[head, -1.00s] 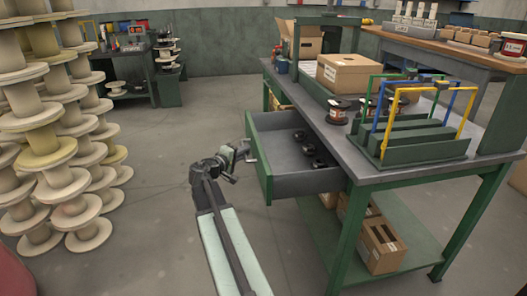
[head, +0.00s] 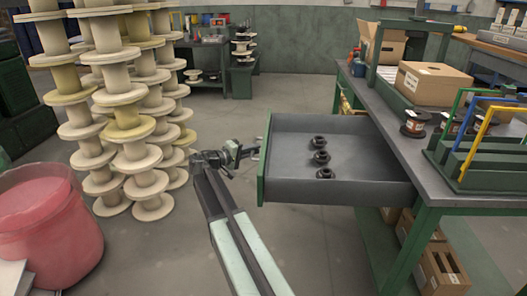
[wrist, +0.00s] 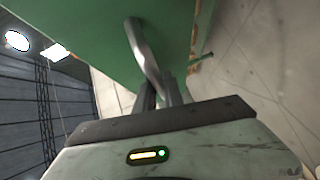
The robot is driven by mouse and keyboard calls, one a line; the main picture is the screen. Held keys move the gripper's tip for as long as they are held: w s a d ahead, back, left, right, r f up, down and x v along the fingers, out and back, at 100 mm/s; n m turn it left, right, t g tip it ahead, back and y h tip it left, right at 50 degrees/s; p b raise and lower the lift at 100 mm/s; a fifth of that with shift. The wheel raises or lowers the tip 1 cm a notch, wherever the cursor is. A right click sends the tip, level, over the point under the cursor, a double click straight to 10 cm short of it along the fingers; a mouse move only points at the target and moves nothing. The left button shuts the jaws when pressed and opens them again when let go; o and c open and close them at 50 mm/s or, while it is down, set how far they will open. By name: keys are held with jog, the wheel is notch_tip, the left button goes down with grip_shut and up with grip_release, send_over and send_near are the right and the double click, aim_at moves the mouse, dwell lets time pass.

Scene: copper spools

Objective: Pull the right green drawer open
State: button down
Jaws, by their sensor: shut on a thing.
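The right green drawer (head: 330,186) stands far out of the workbench in the head view. Its green front (head: 265,160) faces left, and several small dark round parts (head: 320,157) lie on its grey floor. My gripper (head: 245,153) is at the outer side of the drawer front. In the wrist view my gripper (wrist: 160,98) is shut on the metal bar handle (wrist: 141,45) of the green front (wrist: 85,35). The exact contact of the fingertips is partly hidden.
The green workbench (head: 400,150) bears a cardboard box (head: 433,84), spools and a coloured-frame rack. Stacked pale spools (head: 135,110) and a red bin (head: 48,225) stand to the left.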

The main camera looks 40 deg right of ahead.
jog(key=shift+w+a, duration=0.35)
jog(key=shift+w, duration=0.05)
jog(key=c, duration=1.5)
grip_release()
jog(key=shift+o, duration=0.2)
jog(key=a+r+p, duration=0.1)
jog(key=a, duration=0.6)
jog(key=shift+s+a, duration=0.35)
